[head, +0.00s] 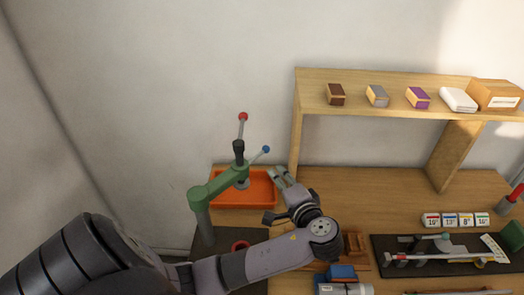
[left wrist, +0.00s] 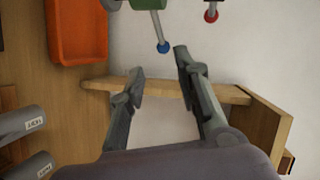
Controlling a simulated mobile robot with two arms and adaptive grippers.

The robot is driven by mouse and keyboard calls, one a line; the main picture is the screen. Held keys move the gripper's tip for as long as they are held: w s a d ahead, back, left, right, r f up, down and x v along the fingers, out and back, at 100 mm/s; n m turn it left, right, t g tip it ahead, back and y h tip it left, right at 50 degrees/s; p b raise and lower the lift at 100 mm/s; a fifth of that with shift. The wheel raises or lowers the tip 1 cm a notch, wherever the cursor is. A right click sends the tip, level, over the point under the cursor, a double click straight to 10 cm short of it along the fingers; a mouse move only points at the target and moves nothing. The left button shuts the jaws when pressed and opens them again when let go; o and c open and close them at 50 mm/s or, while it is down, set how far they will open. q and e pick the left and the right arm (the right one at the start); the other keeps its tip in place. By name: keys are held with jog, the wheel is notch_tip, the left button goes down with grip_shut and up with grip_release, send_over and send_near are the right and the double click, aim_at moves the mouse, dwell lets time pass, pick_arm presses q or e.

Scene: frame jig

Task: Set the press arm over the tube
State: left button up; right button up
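The green press arm (head: 220,185) stands on a green post at the left of the bench, reaching right over the orange tray. It carries a black top with a red-knobbed lever (head: 243,117) and a blue-knobbed lever (head: 265,149). My left gripper (head: 281,174) is open and empty, just right of the press head and below the blue knob in the head view. In the left wrist view its fingers (left wrist: 155,62) are spread, with the blue knob (left wrist: 163,47) showing between and beyond the tips. I cannot tell which part is the task's tube. My right gripper is not in view.
An orange tray (head: 230,201) lies behind the press. A wooden shelf (head: 390,109) with small boxes stands at the back. Labelled grey cylinders (left wrist: 16,122) show in the wrist view. A dark tray (head: 380,265) with tools and numbered blocks (head: 450,220) are on the right.

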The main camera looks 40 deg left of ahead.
aim_at(260, 153)
pick_arm(q)
jog(key=shift+b+x, duration=3.9)
jog(key=shift+x, duration=4.2)
jog(key=shift+d, duration=0.1)
jog(key=shift+c, duration=0.5)
jog(key=shift+f, duration=0.1)
grip_shut()
